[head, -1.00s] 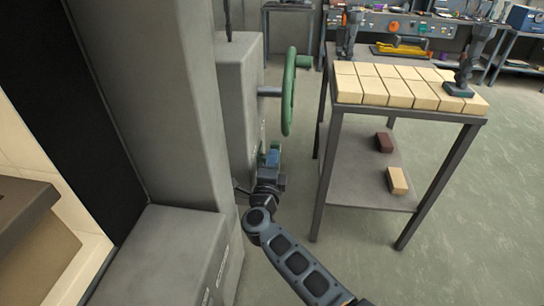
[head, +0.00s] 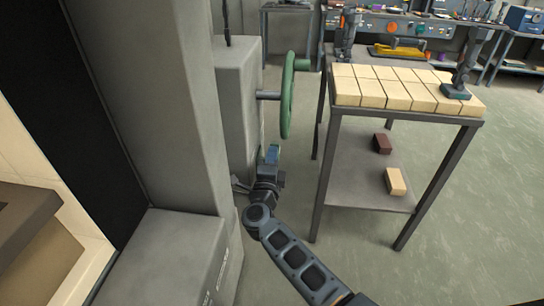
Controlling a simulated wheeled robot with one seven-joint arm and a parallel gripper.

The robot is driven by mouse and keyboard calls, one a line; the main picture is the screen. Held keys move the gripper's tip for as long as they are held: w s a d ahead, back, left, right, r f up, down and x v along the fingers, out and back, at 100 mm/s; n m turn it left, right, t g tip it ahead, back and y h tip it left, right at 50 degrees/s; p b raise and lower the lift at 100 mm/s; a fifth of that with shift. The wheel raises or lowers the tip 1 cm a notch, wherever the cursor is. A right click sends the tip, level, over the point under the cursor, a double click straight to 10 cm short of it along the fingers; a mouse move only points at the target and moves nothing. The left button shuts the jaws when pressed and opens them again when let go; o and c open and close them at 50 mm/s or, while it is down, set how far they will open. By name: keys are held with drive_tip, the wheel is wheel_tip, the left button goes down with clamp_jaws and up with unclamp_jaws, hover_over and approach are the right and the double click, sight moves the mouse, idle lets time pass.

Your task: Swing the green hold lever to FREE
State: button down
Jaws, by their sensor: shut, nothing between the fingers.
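My gripper (head: 271,157) is low beside the side of the grey machine housing, below the green handwheel (head: 287,95). A small patch of green shows at its fingertips, which may be part of the green hold lever; the lever's shape and its FREE marking cannot be made out. My wrist and arm hide much of that spot. The fingers are small in view and look closed, with nothing seen held between them.
A metal table (head: 405,113) with rows of pale bricks (head: 385,92) stands to the right. A dark red brick (head: 382,143) and a pale brick (head: 396,182) lie on its lower shelf. The grey housing (head: 238,100) stands close on the left. Floor is clear at right.

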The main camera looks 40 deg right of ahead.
drive_tip(key=shift+s+a, duration=0.1)
drive_tip(key=v, duration=0.7)
drive_tip(key=shift+s, duration=0.15)
idle(0.6)
